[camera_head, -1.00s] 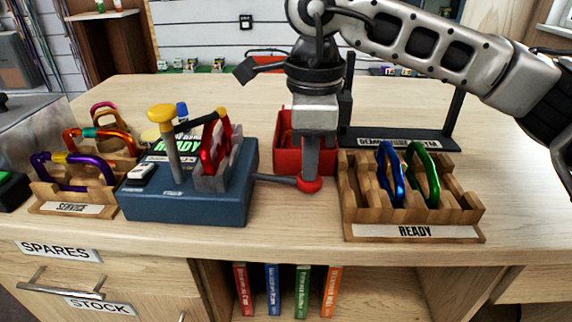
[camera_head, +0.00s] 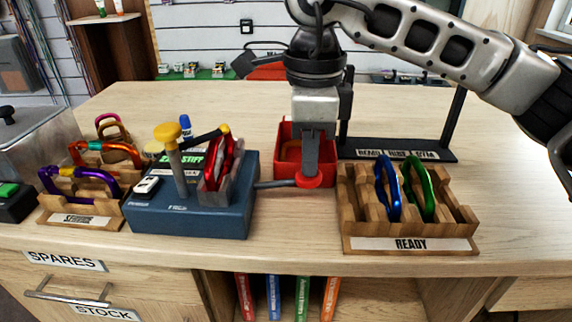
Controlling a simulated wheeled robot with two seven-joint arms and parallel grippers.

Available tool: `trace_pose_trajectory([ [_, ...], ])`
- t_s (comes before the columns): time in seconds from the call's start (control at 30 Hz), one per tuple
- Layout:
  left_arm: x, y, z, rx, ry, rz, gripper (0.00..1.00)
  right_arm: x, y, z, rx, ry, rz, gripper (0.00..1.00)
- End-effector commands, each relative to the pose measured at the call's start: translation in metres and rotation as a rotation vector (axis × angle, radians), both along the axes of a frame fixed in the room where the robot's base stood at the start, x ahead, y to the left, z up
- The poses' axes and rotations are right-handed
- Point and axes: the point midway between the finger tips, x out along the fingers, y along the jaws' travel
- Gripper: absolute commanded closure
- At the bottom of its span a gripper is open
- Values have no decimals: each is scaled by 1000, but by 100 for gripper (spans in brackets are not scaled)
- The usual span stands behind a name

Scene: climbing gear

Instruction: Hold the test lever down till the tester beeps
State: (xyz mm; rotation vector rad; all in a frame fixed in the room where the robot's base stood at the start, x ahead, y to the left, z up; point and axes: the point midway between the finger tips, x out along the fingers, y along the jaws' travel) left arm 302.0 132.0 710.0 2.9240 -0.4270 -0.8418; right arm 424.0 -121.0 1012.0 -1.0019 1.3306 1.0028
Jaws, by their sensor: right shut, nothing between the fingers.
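The tester is a blue box (camera_head: 190,215) with a yellow-knobbed post (camera_head: 172,150) and a small screen with green lettering that seems to read "STIFF". A red carabiner (camera_head: 217,165) sits upright in its grey holder. The test lever (camera_head: 275,184) sticks out from the box's right side, sloping slightly up to a red knob (camera_head: 310,180). My right gripper (camera_head: 311,172) is shut and points down, its tips at the top of the knob and apparently touching it. My left gripper is out of view.
A wooden READY rack (camera_head: 410,244) with a blue and a green carabiner stands right of the lever. A red bin (camera_head: 289,132) is just behind the gripper. A SERVICE-like labelled rack (camera_head: 80,221) with several carabiners stands left. A dark stand (camera_head: 400,150) is behind the READY rack.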

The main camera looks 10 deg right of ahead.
Motion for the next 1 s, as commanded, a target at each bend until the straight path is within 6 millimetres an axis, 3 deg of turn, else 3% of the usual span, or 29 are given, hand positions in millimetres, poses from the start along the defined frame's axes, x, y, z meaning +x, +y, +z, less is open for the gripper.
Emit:
trace_pose_trajectory([
  [0.5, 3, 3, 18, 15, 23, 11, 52, 0, 0, 54, 1, -2, -2, 100],
  [1.0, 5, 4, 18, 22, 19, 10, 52, 0, 0, 56, 1, -2, -2, 100],
])
